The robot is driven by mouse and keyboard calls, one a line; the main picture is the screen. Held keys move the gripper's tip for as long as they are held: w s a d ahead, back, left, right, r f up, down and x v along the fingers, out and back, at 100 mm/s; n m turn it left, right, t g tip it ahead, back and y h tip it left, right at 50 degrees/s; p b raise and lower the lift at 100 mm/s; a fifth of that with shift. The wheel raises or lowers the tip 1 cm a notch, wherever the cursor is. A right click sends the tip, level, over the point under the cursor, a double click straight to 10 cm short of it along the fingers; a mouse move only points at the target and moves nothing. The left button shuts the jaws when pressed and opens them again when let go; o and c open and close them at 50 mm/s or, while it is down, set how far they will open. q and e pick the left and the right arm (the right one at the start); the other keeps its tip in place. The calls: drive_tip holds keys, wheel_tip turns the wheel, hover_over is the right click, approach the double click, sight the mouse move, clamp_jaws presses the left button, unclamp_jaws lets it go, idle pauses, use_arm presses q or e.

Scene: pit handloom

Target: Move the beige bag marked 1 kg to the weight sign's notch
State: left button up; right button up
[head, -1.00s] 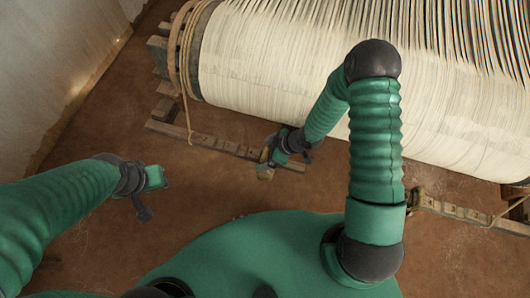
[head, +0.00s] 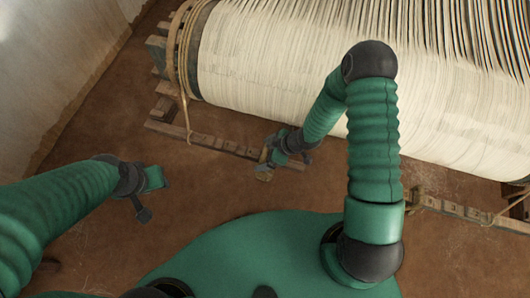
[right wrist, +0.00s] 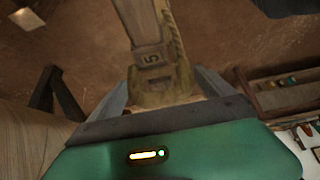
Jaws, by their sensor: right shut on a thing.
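My right gripper (head: 267,160) is at the right end of the low notched wooden beam (head: 215,143) in front of the loom. In the right wrist view its grey fingers (right wrist: 163,90) stand either side of a small beige bag (right wrist: 165,82) and are shut on it. My left gripper (head: 148,195) is over bare floor, jaws unclear.
The loom's big roll of cream warp threads (head: 270,70) stands behind, with rope (head: 182,60) at its left end. Another notched beam (head: 465,212) lies at right. A tray (right wrist: 285,90) of small coloured things shows in the wrist view. The brown floor (head: 100,110) at left is clear.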

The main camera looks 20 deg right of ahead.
drive_tip(key=shift+f, duration=0.1)
drive_tip(key=o, duration=1.8)
drive_tip(key=shift+c, duration=0.2)
drive_tip(key=shift+f, duration=0.1)
